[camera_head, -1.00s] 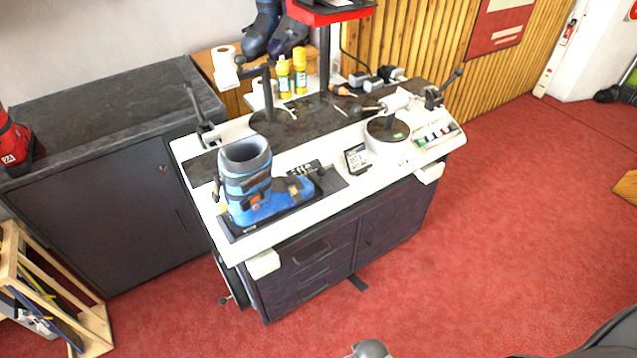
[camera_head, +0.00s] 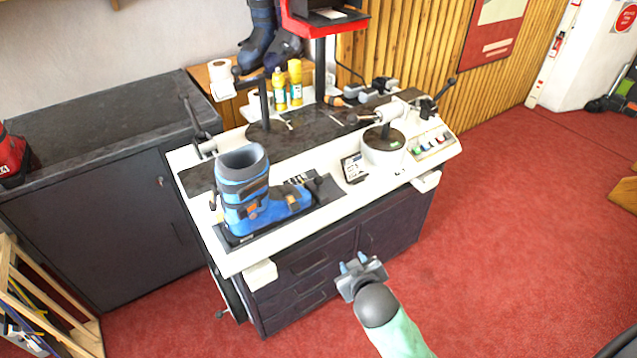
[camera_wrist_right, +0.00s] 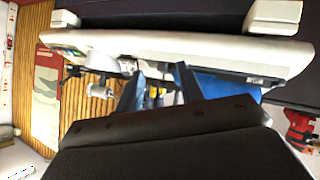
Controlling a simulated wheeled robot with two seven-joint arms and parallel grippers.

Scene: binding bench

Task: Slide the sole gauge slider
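A blue ski boot (camera_head: 247,195) stands upright on a dark sole plate (camera_head: 328,189) on the white bench top. A small dark block with pale marks (camera_head: 299,181) sits by its toe, perhaps part of the sole gauge. It is too small to make out the slider. My right gripper (camera_head: 353,262) is in front of the bench, to the right of and nearer than the boot, touching nothing. Its two bluish fingers are apart with nothing between them. In the right wrist view the open fingers (camera_wrist_right: 159,88) point towards the bench edge. My left gripper is out of view.
The white bench (camera_head: 290,236) has a turntable (camera_head: 383,144), a small display (camera_head: 354,168) and a tray of coloured items (camera_head: 430,142). Yellow bottles (camera_head: 295,82) and a clamp post (camera_head: 264,108) stand behind. Red floor in front is free.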

